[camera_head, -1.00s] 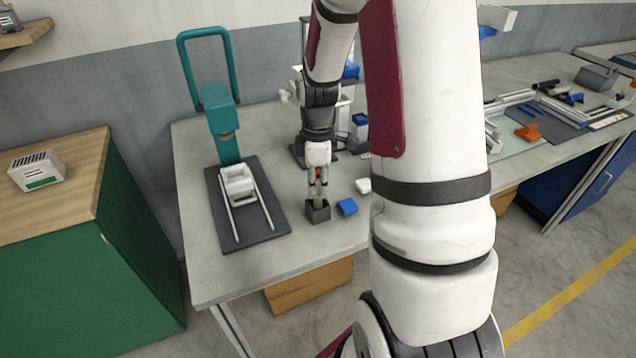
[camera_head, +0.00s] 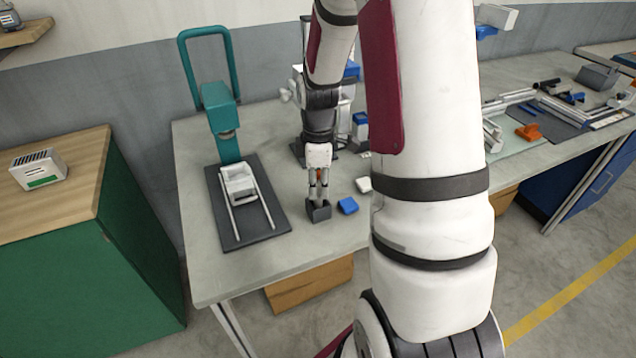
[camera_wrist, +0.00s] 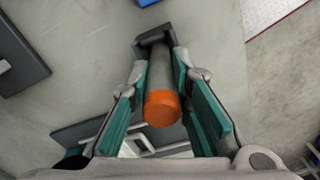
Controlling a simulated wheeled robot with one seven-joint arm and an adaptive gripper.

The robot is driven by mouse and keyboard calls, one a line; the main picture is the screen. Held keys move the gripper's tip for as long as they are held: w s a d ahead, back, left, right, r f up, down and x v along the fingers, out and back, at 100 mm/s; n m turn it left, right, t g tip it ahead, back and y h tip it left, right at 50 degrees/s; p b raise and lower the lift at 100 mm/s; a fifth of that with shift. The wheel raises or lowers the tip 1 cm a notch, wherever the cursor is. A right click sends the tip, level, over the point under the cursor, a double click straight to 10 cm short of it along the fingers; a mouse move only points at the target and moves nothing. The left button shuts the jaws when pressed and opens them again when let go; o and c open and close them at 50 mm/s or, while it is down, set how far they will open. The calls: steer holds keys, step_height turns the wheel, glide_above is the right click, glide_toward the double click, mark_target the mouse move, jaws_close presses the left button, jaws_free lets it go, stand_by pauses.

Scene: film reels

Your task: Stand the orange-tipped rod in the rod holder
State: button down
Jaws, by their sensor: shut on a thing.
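The orange-tipped rod shows in the wrist view as a grey shaft (camera_wrist: 160,72) with an orange end (camera_wrist: 162,107) toward the camera. My gripper (camera_wrist: 161,75) is shut on the rod, with a finger on each side of it. In the head view my gripper (camera_head: 318,192) points down over the rod holder, a small dark grey box (camera_head: 318,212) near the table's front edge. In the wrist view the holder's dark rim (camera_wrist: 153,39) surrounds the rod's far end. How deep the rod sits in the holder is hidden.
A teal press (camera_head: 222,125) with a dark base plate (camera_head: 262,226) stands to the left. Bare table lies in front.

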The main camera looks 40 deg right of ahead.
steer(key=shift+f, duration=0.25)
steer(key=c, duration=1.8)
jaws_free()
steer(key=shift+o, duration=0.2)
steer(key=shift+r+p, duration=3.1)
steer(key=shift+r, duration=2.4)
